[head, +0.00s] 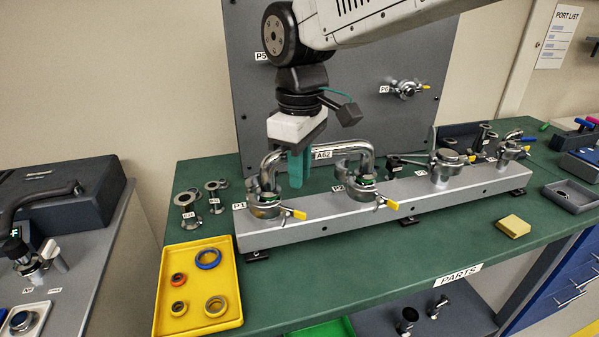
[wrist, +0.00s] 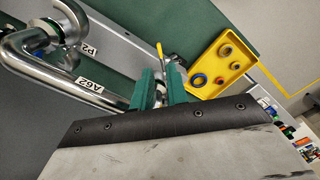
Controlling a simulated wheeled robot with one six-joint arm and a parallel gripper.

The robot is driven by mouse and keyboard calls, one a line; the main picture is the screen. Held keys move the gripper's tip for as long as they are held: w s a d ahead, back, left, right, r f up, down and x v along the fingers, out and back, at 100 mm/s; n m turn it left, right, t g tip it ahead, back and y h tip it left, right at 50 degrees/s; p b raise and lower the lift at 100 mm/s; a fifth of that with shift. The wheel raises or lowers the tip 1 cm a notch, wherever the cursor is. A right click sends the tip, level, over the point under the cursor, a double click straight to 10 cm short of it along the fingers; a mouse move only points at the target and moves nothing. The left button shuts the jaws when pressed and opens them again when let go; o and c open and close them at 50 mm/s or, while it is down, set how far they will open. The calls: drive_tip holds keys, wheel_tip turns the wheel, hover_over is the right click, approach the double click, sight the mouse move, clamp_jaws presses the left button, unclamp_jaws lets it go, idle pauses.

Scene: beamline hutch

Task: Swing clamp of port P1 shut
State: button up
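Port P1 is at the left end of the grey manifold rail (head: 330,215), under one end of the bent metal pipe A62 (head: 272,160). Its swing clamp (head: 265,208) goes round the joint, with a yellow-tipped lever (head: 298,214) sticking out to the right. I cannot tell how far the clamp is closed. My gripper (head: 299,182) hangs just above and to the right of P1, fingers down. In the wrist view my gripper (wrist: 160,74) has its two green fingers apart, with metal of the pipe or port showing behind the gap. The yellow lever tip (wrist: 159,48) shows beyond them.
Pipe A62 also runs to port P2 (head: 362,190), whose clamp has a yellow lever too. A yellow tray (head: 198,320) with several rings lies at the front left. Small fittings stand left of P1. A grey upright panel (head: 240,60) is behind. The green bench front is mostly clear.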

sight(273, 211)
drive_tip(key=shift+s+a, duration=0.25)
drive_tip(key=shift+a, duration=0.1)
clamp_jaws()
drive_tip(key=s+a+r+n+t, duration=0.2)
drive_tip(key=s+a+n, duration=0.3)
drive_tip(key=s+n, duration=0.5)
drive_tip(key=w+d+f+n+h, duration=0.1)
drive_tip(key=w+d+f+n, duration=0.3)
drive_tip(key=w+f+n, duration=0.4)
drive_tip(key=shift+w+d+f, duration=0.2)
drive_tip(key=shift+d+f, duration=0.05)
drive_tip(key=shift+f, duration=0.65)
